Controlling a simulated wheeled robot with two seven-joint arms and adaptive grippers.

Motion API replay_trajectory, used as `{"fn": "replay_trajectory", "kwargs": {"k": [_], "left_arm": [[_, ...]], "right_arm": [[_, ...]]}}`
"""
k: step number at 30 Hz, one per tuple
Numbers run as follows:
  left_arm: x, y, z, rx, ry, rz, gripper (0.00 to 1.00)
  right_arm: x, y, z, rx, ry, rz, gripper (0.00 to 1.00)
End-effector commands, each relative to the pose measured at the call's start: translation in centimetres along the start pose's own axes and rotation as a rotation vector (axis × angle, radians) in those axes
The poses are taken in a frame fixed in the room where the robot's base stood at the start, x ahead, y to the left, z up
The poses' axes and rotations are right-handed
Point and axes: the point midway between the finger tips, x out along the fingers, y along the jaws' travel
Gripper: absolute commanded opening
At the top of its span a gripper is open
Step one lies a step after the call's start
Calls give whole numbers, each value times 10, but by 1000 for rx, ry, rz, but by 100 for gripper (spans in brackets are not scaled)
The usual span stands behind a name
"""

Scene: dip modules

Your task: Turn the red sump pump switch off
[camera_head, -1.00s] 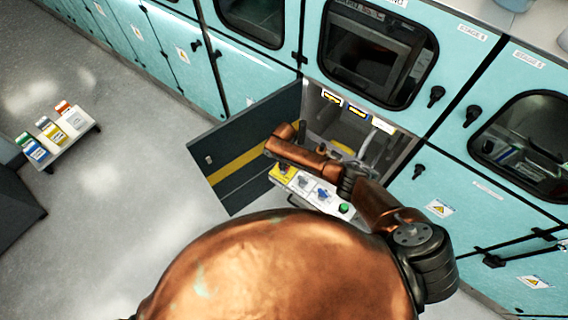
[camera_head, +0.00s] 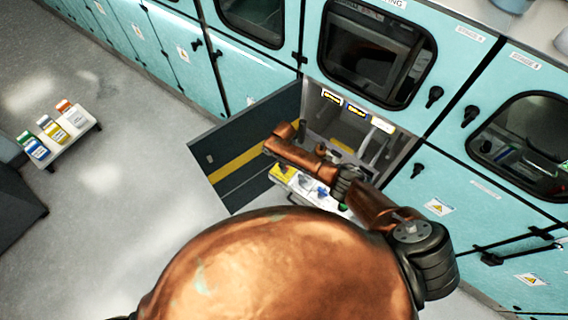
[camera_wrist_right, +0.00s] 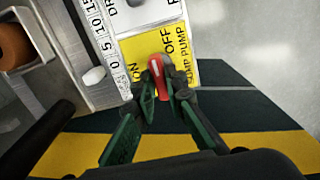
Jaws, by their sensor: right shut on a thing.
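The red sump pump switch (camera_wrist_right: 158,80) is a small lever with a white mark, on a yellow label (camera_wrist_right: 185,76) printed ON, OFF and PUMP. ON is left of the lever and OFF is at its upper right. The white-marked end points up between the two words; I cannot tell the exact setting. My right gripper (camera_wrist_right: 161,94) has its two green and black fingers closed on the lever's lower end. In the head view the yellow label (camera_head: 283,173) shows under my right forearm, which hides most of the gripper. My left gripper is not in view.
An open dark door (camera_head: 238,160) with a yellow stripe stands left of the cabinet opening. A low white stand (camera_head: 75,137) with several bottles is at the left; the floor between is clear.

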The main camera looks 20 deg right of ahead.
Motion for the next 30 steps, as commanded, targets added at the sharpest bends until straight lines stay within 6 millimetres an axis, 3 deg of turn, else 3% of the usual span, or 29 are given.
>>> {"fn": "replay_trajectory", "kwargs": {"k": [8, 19, 23, 30], "left_arm": [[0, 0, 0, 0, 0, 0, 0], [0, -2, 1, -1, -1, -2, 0], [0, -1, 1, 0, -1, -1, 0], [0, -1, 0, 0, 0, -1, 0]], "right_arm": [[0, 0, 0, 0, 1, 0, 29], [-5, 0, -1, -1, 2, 0, 29], [-19, 1, -1, -2, 3, 0, 29], [-69, 0, -1, -1, 4, 0, 29]]}}
